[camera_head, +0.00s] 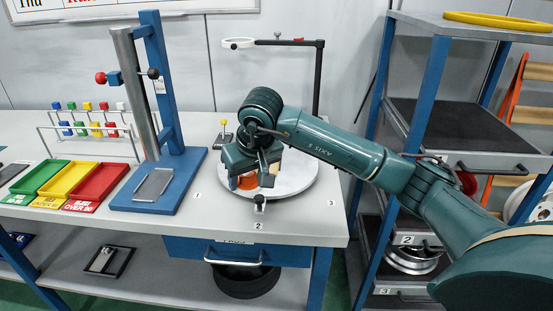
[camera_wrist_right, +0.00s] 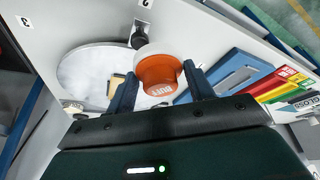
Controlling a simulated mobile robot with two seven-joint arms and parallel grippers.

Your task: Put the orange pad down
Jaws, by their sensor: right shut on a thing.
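In the right wrist view the pad (camera_wrist_right: 158,75) sits between the blue fingertips (camera_wrist_right: 160,78). In the head view the pad is partly hidden by the gripper and shows over the round grey plate (camera_head: 300,180). I cannot tell whether it touches the plate. My left gripper is not in view.
A blue stand (camera_head: 157,200) with a post is left of the plate. Green (camera_head: 38,178), yellow (camera_head: 68,180) and red (camera_head: 98,182) trays lie further left. A small black clamp (camera_head: 259,203) is at the plate's front. A black lamp post (camera_head: 318,85) rises behind. A shelf rack (camera_head: 428,95) stands right.

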